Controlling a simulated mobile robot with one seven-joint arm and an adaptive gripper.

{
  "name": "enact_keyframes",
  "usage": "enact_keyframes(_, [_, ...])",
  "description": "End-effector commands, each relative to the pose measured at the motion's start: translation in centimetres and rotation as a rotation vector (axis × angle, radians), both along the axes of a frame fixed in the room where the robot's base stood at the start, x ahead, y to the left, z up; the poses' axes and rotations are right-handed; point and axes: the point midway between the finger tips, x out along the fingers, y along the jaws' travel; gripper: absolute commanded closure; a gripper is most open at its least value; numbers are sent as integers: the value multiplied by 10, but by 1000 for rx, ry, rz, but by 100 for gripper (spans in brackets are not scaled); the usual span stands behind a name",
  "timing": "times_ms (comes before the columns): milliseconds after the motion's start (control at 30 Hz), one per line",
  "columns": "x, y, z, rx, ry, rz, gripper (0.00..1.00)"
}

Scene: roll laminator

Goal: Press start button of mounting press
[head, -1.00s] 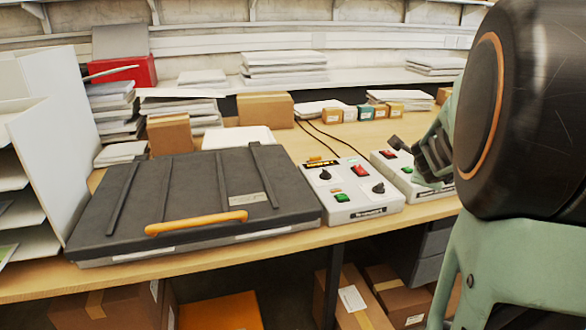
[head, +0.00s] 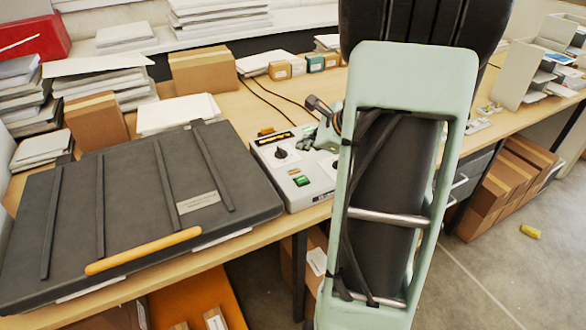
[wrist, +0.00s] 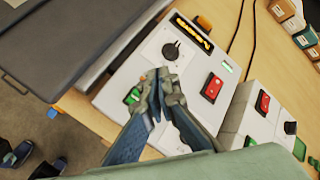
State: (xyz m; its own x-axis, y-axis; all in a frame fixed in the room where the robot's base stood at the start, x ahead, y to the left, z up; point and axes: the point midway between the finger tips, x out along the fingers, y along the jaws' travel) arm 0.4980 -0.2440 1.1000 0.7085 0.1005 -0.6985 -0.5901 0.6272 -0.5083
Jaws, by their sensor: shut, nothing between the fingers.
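The mounting press is a flat dark case (head: 130,200) with an orange handle (head: 145,250), at the left of the head view. Its white control box (head: 312,190) stands at its right side. The box has a black knob (head: 281,154) and a green button (head: 301,181). In the wrist view the green button (wrist: 133,96) is just left of my fingertips, beside a black knob (wrist: 170,50) and a red switch (wrist: 212,87). My gripper (wrist: 161,82) is shut and empty over this box; contact cannot be told. My arm hides the box's right part in the head view.
A second white control box (wrist: 250,125) with a red switch (wrist: 263,102) stands right of the first. Black cables run behind. Cardboard boxes (head: 202,70) and paper stacks line the back of the wooden table. Open floor (head: 500,280) shows at the right.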

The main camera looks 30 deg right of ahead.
Motion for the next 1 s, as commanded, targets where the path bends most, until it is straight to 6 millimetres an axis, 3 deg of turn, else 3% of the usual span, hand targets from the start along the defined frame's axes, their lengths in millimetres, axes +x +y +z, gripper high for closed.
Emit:
enact_keyframes(567, [0,1,-9,5,-1,1,100])
enact_keyframes(1000, [-1,0,-67,5,0,0,100])
